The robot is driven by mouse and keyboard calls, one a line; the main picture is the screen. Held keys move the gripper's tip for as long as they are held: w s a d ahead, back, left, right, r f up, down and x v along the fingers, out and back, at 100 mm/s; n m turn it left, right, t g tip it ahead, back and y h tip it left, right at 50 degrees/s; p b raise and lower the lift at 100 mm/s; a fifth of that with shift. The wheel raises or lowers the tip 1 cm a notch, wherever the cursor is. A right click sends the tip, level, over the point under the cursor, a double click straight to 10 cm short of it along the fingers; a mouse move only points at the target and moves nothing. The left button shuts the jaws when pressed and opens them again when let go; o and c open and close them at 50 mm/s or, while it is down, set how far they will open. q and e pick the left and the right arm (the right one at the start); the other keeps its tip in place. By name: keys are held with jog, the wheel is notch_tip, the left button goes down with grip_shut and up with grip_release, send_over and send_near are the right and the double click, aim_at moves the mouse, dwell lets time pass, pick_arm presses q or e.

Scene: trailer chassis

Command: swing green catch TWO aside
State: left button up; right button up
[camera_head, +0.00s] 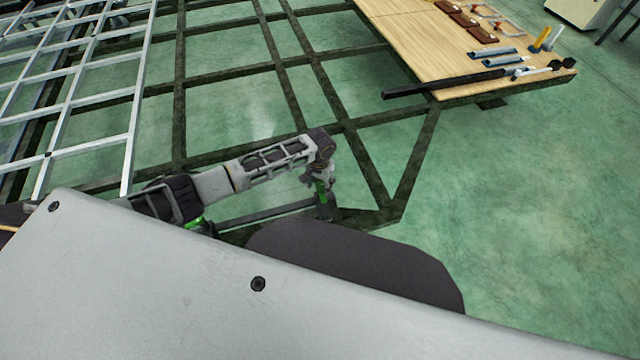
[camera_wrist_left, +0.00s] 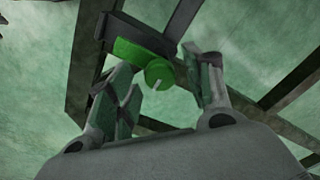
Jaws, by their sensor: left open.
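A green catch (camera_wrist_left: 140,55) with a round end sits on a dark bar in the left wrist view. A white line marks its round end. My left gripper (camera_wrist_left: 168,88) has its fingers spread, one on each side of the round end. I cannot tell whether either finger touches it. In the head view my left gripper (camera_head: 322,187) points down at the near corner of the frame, with a bit of green showing there. Another green part (camera_head: 195,223) shows beside my arm farther left. I cannot read any number on either green part. My right gripper is out of view.
The dark chassis frame (camera_head: 345,126) has open gaps between its beams over a green floor. A wooden board (camera_head: 420,45) with tools lies at the back right. A pale metal rack (camera_head: 85,100) stands at the left. The floor (camera_head: 530,200) at the right is clear.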

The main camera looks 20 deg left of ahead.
pick_arm(q)
jog(key=c, duration=1.1)
jog(key=shift+o, duration=0.2)
